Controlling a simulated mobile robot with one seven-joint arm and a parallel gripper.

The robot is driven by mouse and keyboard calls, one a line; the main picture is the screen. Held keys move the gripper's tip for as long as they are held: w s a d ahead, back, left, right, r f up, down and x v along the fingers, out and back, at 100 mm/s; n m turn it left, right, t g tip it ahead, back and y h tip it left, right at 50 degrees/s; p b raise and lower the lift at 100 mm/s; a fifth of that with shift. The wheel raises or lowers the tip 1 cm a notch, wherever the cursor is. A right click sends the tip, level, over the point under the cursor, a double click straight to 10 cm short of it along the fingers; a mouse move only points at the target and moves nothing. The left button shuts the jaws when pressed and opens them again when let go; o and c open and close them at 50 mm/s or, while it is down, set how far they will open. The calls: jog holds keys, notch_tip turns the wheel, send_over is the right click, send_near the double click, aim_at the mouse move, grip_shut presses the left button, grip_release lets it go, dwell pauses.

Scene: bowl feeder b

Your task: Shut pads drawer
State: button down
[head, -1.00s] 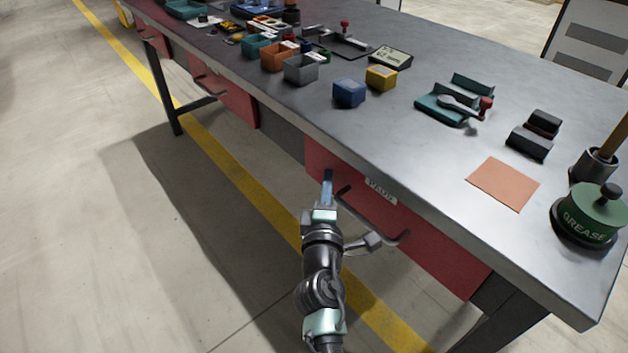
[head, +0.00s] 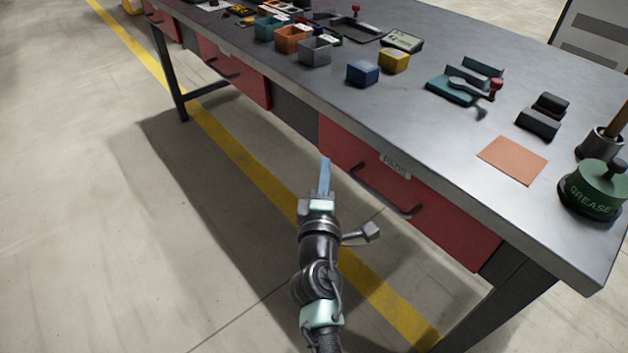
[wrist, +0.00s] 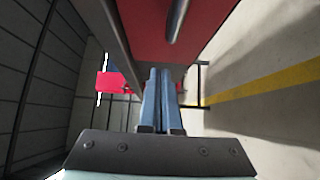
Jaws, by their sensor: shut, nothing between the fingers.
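The pads drawer (head: 440,222) is the red drawer under the near part of the bench, with a "PADS" label (head: 395,167) and a dark bar handle (head: 388,196). Its front looks about level with the bench front, with no open gap visible. My gripper (head: 325,162) is shut and empty, in front of the drawer's left end and left of the handle. In the wrist view, the blue fingers (wrist: 160,72) are together, the red drawer front (wrist: 140,25) is above them and the handle (wrist: 179,18) is at the top. I cannot tell whether the fingertips touch anything.
The bench top (head: 400,110) carries small bins, a blue box (head: 363,73), a teal fixture (head: 455,90), an orange pad (head: 512,160) and a green grease pot (head: 596,188). Another red drawer (head: 235,72) is further left. Bench legs (head: 485,305) stand below. Floor left of the bench is clear.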

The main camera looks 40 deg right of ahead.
jog(key=v, duration=0.8)
jog(key=shift+s+a+f, duration=0.15)
jog(key=shift+s+a, duration=0.1)
jog(key=w+a+r+m+t+y, duration=0.1)
jog(key=w+a+r+m+t, duration=0.15)
jog(key=r, duration=0.55)
jog(key=w+a+r+m+t, duration=0.1)
jog(key=w+a+r+m, duration=0.2)
jog(key=r, duration=0.6)
jog(key=w+a+r+m+t+y, duration=0.15)
jog(key=a+r, duration=0.25)
jog(key=r, duration=0.4)
jog(key=s+a+r+m+t+y, duration=0.1)
jog(key=s+a+r+t+y, duration=0.25)
jog(key=a+r, duration=0.35)
jog(key=s+a+r+t+y, duration=0.3)
jog(key=s+a+r+y, duration=0.15)
jog(key=r, duration=0.45)
jog(key=s+a+r+m+t+y, duration=0.1)
jog(key=s+a+r+t+y, duration=0.3)
jog(key=r, duration=0.5)
notch_tip(320, 180, up, 31)
jog(key=g+h+p, duration=0.1)
jog(key=h+p, duration=0.1)
jog(key=p, duration=3)
jog(key=shift+w+a+f, duration=0.15)
jog(key=shift+w+a, duration=0.2)
jog(key=shift+a, duration=0.05)
